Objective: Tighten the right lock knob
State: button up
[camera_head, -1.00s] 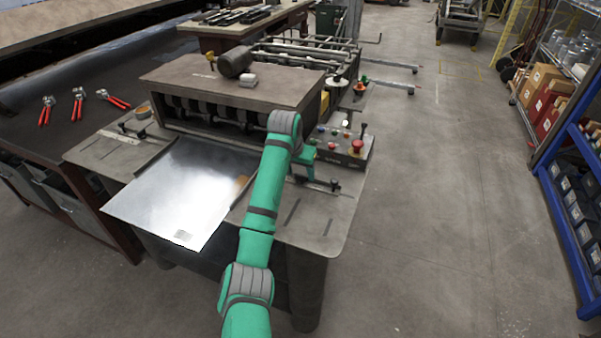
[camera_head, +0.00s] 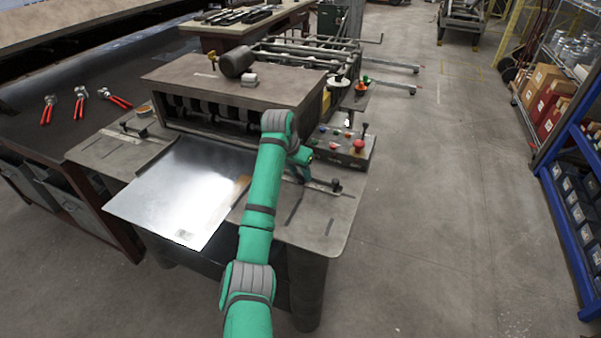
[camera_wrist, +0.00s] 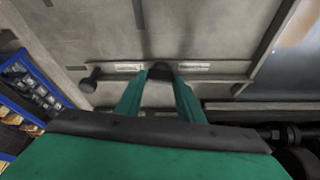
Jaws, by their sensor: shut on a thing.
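The right guide rail (camera_head: 322,187) lies on the right wing of the machine table, with a black knob (camera_head: 337,185) standing near its right end. In the wrist view the rail (camera_wrist: 215,66) runs across the picture, and that end knob (camera_wrist: 90,80) is at the left, apart from my fingers. My gripper (camera_wrist: 161,76) is over the rail with its two teal fingers closed around a dark lock knob (camera_wrist: 160,69). The fingers hide part of this knob. In the head view my arm hides the fingertips and the held knob.
A shiny metal sheet (camera_head: 180,190) lies left of my arm, running into the machine (camera_head: 235,85). A control box (camera_head: 343,148) with coloured buttons stands just behind the rail. Several red-handled pliers (camera_head: 80,100) lie on the left bench. The floor right of the table is open.

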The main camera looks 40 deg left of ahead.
jog(key=shift+w+r+m, duration=0.1)
jog(key=shift+m, duration=0.3)
jog(key=o, duration=1.1)
jog(key=shift+c, duration=0.2)
jog(key=v, duration=1)
jog(key=shift+s+r, duration=0.25)
jog(key=shift+r, duration=0.05)
jog(key=shift+a, duration=0.15)
